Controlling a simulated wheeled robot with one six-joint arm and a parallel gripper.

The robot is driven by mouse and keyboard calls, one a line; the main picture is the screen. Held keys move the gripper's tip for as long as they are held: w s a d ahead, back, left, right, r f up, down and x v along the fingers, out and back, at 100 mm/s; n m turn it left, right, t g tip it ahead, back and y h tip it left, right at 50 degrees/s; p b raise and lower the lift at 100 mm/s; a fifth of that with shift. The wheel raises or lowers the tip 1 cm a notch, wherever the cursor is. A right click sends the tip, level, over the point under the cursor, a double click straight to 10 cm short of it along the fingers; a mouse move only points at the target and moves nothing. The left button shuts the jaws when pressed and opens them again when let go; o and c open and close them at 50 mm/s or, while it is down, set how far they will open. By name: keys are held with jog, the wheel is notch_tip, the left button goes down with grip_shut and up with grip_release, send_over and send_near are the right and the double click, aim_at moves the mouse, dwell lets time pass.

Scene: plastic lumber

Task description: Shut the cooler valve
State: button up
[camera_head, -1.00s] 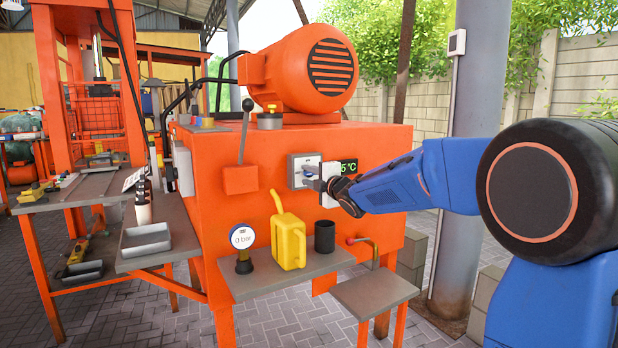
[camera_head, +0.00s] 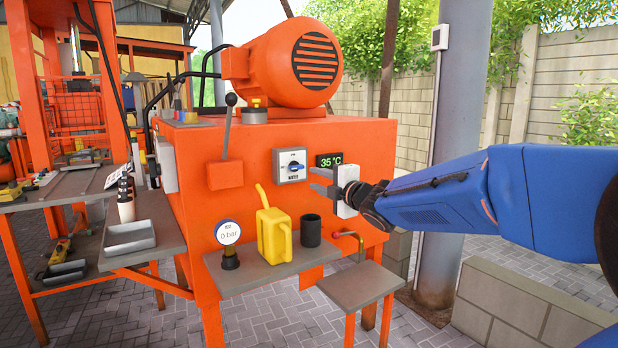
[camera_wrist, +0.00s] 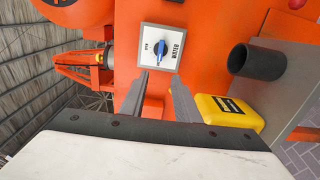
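A grey-white switch panel (camera_head: 291,165) with a blue knob (camera_head: 296,168) is on the front of the orange machine. In the wrist view its label reads WATER beside the blue knob (camera_wrist: 160,56). A small pipe tap with a red handle (camera_head: 346,234) sticks out lower right on the machine; no label shows which is the cooler valve. My gripper (camera_head: 313,180) is just right of and slightly below the panel, fingers apart, with nothing between them. In the wrist view my gripper (camera_wrist: 160,80) has its fingertips just below the panel; contact with it cannot be told.
A green display (camera_head: 329,160) reads 35 °C. Below, a grey shelf (camera_head: 272,272) holds a gauge (camera_head: 228,234) reading 0 bar, a yellow can (camera_head: 273,237) and a black cup (camera_head: 311,230). A small grey table (camera_head: 358,286) stands to the right.

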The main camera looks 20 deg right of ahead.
jog(key=v, duration=0.3)
jog(key=shift+s+d, duration=0.1)
jog(key=shift+s, duration=0.15)
